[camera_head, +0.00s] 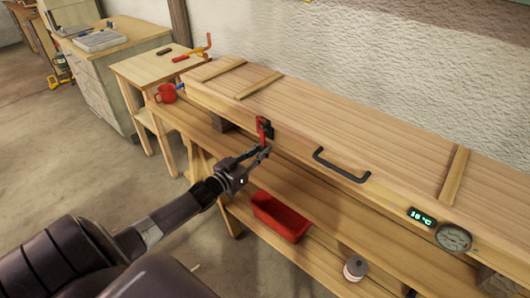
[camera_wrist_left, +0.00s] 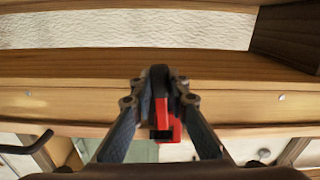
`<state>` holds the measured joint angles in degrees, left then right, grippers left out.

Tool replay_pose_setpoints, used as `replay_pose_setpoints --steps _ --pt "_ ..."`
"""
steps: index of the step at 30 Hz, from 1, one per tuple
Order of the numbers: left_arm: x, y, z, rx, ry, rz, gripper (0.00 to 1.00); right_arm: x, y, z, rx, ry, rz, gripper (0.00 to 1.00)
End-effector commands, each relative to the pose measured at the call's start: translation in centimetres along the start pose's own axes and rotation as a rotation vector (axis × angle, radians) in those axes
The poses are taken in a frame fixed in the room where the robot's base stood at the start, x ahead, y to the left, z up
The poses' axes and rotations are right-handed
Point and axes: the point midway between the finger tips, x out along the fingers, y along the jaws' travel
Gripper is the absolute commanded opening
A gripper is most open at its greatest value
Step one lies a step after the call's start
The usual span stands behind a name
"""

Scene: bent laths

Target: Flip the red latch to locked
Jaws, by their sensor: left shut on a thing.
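The red latch (camera_head: 261,129) sits on the front face of the long wooden box (camera_head: 330,120), on a dark plate near the box's left part. Its red lever stands roughly upright in the head view. My left gripper (camera_head: 262,152) is at the latch with its fingers closed on the lever's lower part. In the left wrist view the red latch (camera_wrist_left: 163,112) shows between the two fingertips of my left gripper (camera_wrist_left: 159,103), with a black part above it. The fingers hide some of the latch. My right gripper is not in view.
A black handle (camera_head: 341,166) sticks out of the box front to the right of the latch. A green display (camera_head: 422,217) and a round gauge (camera_head: 453,237) are farther right. A red tray (camera_head: 280,216) and a spool (camera_head: 355,268) are on the lower shelf. A red mug (camera_head: 166,93) stands left.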

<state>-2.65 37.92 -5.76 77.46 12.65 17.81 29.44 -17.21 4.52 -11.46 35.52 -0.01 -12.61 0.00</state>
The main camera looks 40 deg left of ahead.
Motion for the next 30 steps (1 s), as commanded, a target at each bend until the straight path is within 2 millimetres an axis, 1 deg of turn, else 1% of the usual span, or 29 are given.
replay_pose_setpoints --steps 9,22,23,24,27,30 --pt "-0.04 -0.51 0.13 0.081 -0.003 -0.001 0.0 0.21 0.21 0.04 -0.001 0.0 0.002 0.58" --pt "-0.04 -0.59 0.1 0.092 -0.003 -0.001 0.0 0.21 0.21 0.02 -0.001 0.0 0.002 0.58" --pt "-0.04 -0.59 0.1 0.092 -0.003 -0.001 0.17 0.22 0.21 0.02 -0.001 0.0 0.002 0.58" --pt "-0.04 -0.59 0.1 0.092 -0.003 -0.001 0.21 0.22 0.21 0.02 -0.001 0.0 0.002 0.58" --pt "-0.03 -0.58 0.07 0.09 -0.002 -0.001 0.32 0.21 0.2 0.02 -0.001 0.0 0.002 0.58" --pt "-0.02 -0.56 0.04 0.089 -0.002 0.0 0.33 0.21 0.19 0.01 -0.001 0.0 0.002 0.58"
